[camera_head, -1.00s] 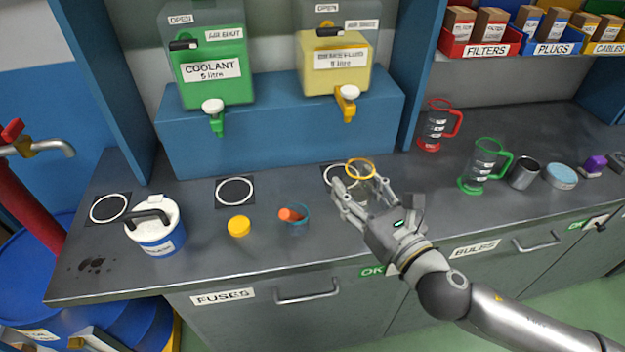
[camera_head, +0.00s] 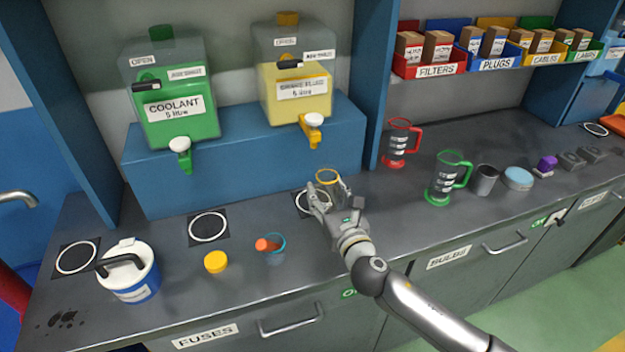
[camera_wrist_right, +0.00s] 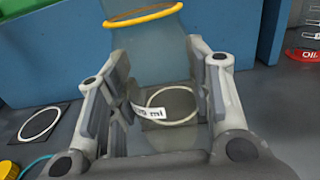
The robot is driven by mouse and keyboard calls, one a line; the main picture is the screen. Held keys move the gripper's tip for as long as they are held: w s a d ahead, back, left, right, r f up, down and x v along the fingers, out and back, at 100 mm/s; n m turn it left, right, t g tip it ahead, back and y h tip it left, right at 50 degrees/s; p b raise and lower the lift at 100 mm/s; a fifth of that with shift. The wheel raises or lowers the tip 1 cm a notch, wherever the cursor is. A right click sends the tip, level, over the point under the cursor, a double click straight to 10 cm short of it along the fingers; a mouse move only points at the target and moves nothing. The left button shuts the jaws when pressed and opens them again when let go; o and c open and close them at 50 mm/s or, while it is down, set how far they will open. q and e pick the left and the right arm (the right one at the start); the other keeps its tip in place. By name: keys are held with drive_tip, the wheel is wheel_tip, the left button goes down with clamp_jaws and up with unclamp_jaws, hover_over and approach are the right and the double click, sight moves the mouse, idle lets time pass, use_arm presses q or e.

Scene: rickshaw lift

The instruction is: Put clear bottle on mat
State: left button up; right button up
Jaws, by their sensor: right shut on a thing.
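The clear bottle (camera_head: 329,181) is a see-through vessel with a yellow rim. My right gripper (camera_head: 328,192) is shut around its sides, and the bottle stands about upright between the fingers. It also shows in the right wrist view (camera_wrist_right: 150,45), with a white label low on it. A dark mat with a white ring (camera_head: 303,204) lies below the yellow tank's tap, partly hidden by the gripper. In the wrist view a white ring (camera_wrist_right: 172,106) shows through the bottle. I cannot tell whether the bottle touches the counter. My left gripper is not in view.
More ringed mats lie to the left (camera_head: 208,242) and far left (camera_head: 76,273). A yellow lid (camera_head: 216,262), a small teal cup (camera_head: 274,254) and a white-blue canister (camera_head: 133,277) stand left. Red (camera_head: 397,145) and green jugs (camera_head: 443,180) stand right. The brake fluid tap (camera_head: 312,128) overhangs behind.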

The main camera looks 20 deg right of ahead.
drive_tip(key=shift+w+a+f+b, duration=0.15)
drive_tip(key=shift+w+f, duration=0.45)
drive_tip(key=shift+w, duration=0.9)
drive_tip(key=shift+w+d+f+b, duration=0.1)
drive_tip(key=shift+w+f, duration=0.45)
drive_tip(key=shift+w, duration=0.9)
drive_tip(key=shift+w+a+f+b, duration=0.15)
drive_tip(key=shift+w+f, duration=0.45)
drive_tip(key=shift+w, duration=0.9)
drive_tip(key=shift+f, duration=0.25)
drive_tip(key=o, duration=1)
drive_tip(key=shift+r, duration=0.1)
